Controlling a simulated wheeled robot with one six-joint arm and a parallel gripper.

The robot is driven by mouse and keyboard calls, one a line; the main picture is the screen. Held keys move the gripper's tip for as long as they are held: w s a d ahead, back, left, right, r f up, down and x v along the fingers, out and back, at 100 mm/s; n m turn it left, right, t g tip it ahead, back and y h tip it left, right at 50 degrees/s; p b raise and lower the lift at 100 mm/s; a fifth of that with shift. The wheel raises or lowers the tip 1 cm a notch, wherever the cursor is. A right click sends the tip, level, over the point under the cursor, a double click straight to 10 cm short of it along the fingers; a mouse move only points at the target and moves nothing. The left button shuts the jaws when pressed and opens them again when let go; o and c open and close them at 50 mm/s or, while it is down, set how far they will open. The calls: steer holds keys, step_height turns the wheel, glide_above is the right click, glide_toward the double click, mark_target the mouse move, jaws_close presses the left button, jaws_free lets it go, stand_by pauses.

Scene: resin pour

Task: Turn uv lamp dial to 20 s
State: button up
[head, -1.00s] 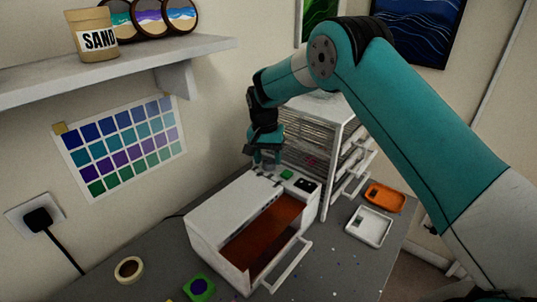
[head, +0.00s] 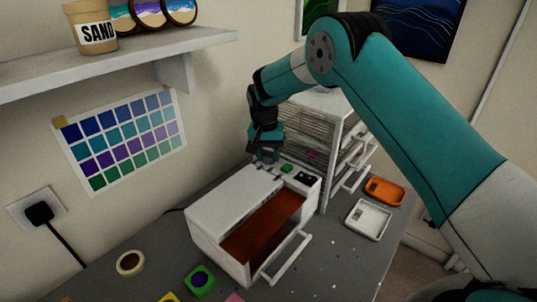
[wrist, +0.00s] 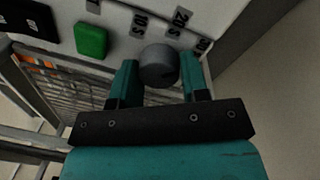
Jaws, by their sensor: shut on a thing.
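The UV lamp (head: 225,207) is a white box on the grey table, its front open on a red-brown inside. Its grey round dial (wrist: 158,66) shows in the wrist view, with labels "10 s" (wrist: 138,24), "20 s" (wrist: 181,20) and a partly hidden "30" around it. I cannot clearly tell where the dial points. My gripper (wrist: 160,68) is shut on the dial, one teal finger on each side. In the head view my gripper (head: 265,157) is at the lamp's back top edge and hides the dial.
A green button (wrist: 91,40) and a black display (wrist: 28,18) sit beside the dial. A drawer rack (head: 327,125) stands close behind the lamp. A white tray (head: 368,220) and an orange tray (head: 385,191) lie to the right. A tape roll (head: 130,263) lies at front left.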

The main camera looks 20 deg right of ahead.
mark_target(264, 156)
steer(key=n+b, duration=0.1)
steer(key=n, duration=0.2)
steer(key=shift+n, duration=0.3)
steer(key=n+b, duration=0.1)
steer(key=n, duration=0.3)
steer(key=shift+r+t, duration=0.1)
steer(key=shift+t, duration=0.2)
steer(key=shift+n, duration=0.3)
steer(key=o, duration=0.6)
steer(key=shift+o, duration=0.2)
step_height(264, 156, up, 17)
steer(key=a+b, duration=0.1)
steer(key=b, duration=0.1)
steer(key=shift+s+a+r, duration=0.15)
steer(key=shift+s+r, duration=0.05)
